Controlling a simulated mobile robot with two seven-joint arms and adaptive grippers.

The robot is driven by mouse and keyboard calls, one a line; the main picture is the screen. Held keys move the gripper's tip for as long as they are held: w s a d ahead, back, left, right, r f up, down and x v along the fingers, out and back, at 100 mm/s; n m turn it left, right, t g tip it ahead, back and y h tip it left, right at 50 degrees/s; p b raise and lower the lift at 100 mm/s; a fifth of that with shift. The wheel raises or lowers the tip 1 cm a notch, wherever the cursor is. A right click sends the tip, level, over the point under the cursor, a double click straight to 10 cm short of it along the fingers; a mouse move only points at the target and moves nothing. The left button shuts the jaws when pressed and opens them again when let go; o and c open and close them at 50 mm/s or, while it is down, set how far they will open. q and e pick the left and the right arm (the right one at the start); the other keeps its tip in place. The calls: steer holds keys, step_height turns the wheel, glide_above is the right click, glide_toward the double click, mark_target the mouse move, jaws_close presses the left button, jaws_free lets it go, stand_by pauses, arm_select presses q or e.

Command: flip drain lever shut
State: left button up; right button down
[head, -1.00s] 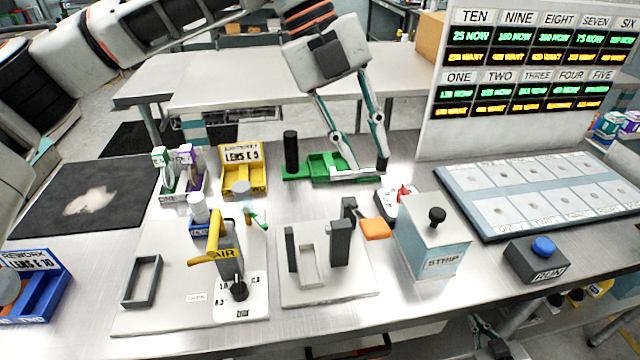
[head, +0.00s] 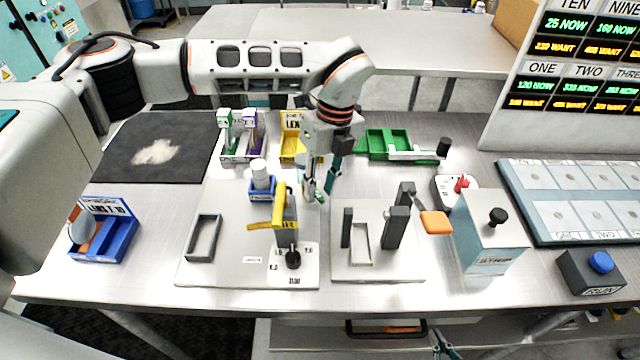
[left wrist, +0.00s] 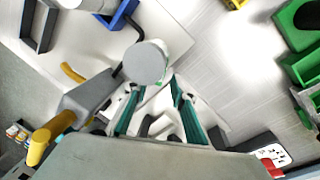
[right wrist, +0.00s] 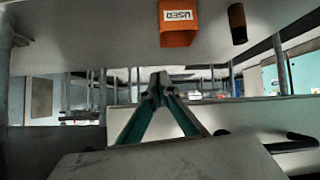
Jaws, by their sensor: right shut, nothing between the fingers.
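No label marks the drain lever. A pale lever bar (head: 415,155) with a black grip (head: 443,147) lies along the front of the green tray (head: 375,143), its grip at the right end. The green tray (left wrist: 290,65) is at that view's right edge. My right gripper (right wrist: 158,80) is shut and empty, low below the table top.
The AIR stand (head: 286,222) is close to my left gripper. An orange paddle (head: 435,223), a red switch (head: 461,183) and the STRIP box (head: 490,235) stand to the right. A yellow tray (head: 293,148) is behind. Bare table lies right of the green tray.

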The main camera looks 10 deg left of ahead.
arm_select(q)
steer(key=shift+f, duration=0.35)
